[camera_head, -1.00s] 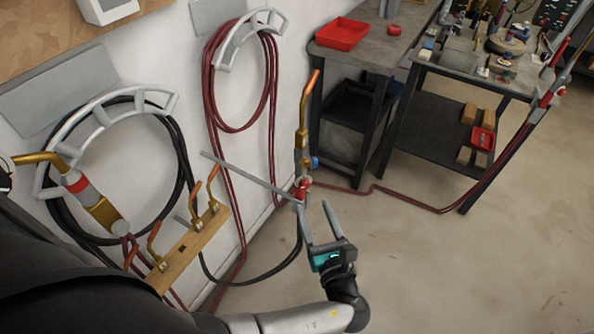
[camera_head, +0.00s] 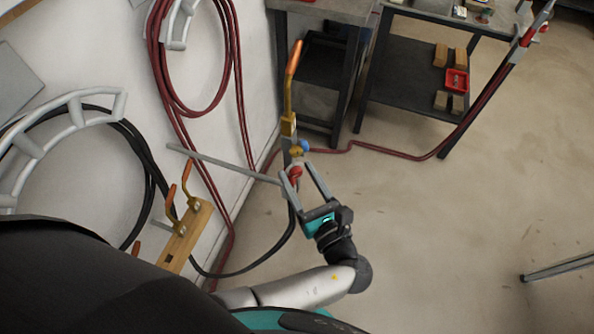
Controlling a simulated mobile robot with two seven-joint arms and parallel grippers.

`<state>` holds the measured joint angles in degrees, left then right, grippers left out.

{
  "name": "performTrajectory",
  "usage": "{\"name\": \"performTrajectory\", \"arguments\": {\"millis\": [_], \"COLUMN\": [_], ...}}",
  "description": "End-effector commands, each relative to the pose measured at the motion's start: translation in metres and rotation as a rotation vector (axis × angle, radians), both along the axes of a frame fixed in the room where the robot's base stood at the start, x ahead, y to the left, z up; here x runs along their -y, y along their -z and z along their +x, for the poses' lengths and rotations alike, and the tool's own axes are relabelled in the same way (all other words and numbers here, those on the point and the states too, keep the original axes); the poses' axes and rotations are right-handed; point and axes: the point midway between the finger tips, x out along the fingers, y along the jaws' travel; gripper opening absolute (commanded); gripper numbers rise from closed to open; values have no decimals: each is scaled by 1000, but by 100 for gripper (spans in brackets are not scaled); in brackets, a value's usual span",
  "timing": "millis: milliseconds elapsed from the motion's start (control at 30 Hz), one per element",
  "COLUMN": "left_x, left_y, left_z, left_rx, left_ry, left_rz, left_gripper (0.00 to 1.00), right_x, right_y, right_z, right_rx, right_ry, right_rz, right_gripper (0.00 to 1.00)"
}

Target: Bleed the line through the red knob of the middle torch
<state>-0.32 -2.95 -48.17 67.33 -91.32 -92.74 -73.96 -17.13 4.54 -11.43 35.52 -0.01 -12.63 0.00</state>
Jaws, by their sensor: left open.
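The middle torch (camera_head: 289,122) stands upright at the end of a grey rod (camera_head: 222,163), with a brass body and a copper-coloured tip. Its red knob (camera_head: 295,173) is low on the body, and its blue knob (camera_head: 304,146) is just above and to the right. My left gripper (camera_head: 298,169) is open, its two fingers pointing up at the torch from below. The red knob appears between the fingertips; whether they touch it I cannot tell. My right gripper is not in view.
A wooden rack (camera_head: 187,238) with copper-tipped pieces is at lower left. Red hose (camera_head: 400,154) runs along the floor from the torch area toward the workbench (camera_head: 415,85). Black hose (camera_head: 262,262) hangs below the torch. The floor at right is mostly clear.

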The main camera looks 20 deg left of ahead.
Motion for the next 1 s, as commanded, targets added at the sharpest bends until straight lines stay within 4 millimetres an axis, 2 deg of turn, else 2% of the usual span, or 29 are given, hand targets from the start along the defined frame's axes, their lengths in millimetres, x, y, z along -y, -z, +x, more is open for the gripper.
{"name": "performTrajectory", "arguments": {"millis": [100, 633, 1000], "left_x": [0, 0, -1], "left_y": [0, 0, 0], "left_z": [0, 0, 0], "left_rx": [0, 1, 23], "left_ry": [0, -1, -1], "left_rz": [0, -1, -24], "left_gripper": [59, 0, 0], "right_x": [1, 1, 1], "right_y": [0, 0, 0], "right_z": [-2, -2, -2], "right_rx": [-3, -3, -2], "right_ry": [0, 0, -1], "right_rz": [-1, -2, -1], "right_gripper": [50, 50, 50]}}
